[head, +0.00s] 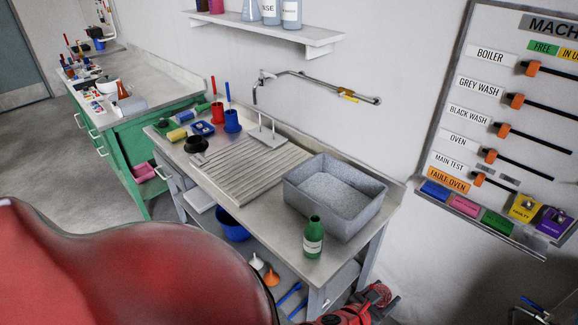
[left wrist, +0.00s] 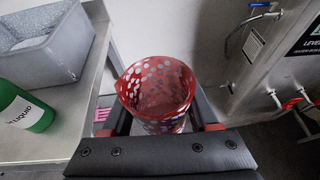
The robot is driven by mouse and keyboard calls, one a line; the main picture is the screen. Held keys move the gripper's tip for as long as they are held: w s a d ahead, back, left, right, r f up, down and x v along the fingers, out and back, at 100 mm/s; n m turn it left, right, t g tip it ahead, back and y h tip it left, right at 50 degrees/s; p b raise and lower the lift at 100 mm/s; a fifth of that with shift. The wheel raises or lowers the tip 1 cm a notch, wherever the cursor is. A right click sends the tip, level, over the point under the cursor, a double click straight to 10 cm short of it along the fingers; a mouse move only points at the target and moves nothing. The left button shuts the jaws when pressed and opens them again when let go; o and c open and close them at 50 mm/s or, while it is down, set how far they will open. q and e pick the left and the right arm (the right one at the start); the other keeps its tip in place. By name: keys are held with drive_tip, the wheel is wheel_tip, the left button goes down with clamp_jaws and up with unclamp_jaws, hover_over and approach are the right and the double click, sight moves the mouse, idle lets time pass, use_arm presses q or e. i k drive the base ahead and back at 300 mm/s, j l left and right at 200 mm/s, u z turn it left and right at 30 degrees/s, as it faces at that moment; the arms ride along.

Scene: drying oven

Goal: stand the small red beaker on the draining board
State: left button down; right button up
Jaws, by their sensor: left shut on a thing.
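The small red beaker (left wrist: 157,88), red with pale spots, is held upright-looking and open-topped between the fingers of my left gripper (left wrist: 158,108) in the left wrist view. In the head view the beaker (head: 379,291) shows small and partly hidden at the bottom, at the end of my left gripper (head: 366,301), to the right of the bench's near end. The grooved draining board (head: 245,168) lies on the bench, left of the grey sink, with a small white stand with upright pegs at its back. My right gripper is out of view.
A green bottle (head: 313,237) stands on the bench's front corner, before the grey sink (head: 335,196); it also shows in the left wrist view (left wrist: 22,108). Blue and red cups (head: 232,121) stand behind the board. A tap arm (head: 320,83) reaches over the sink. Most of the board is clear.

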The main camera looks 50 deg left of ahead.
sight(238, 182)
drive_tip(key=j+u, duration=0.6)
drive_tip(key=u, duration=0.2)
drive_tip(key=j+u, duration=0.4)
drive_tip(key=i+j+z, duration=0.3)
drive_tip(key=j, duration=0.25)
drive_tip(key=j+z, duration=0.1)
drive_tip(key=j, duration=0.15)
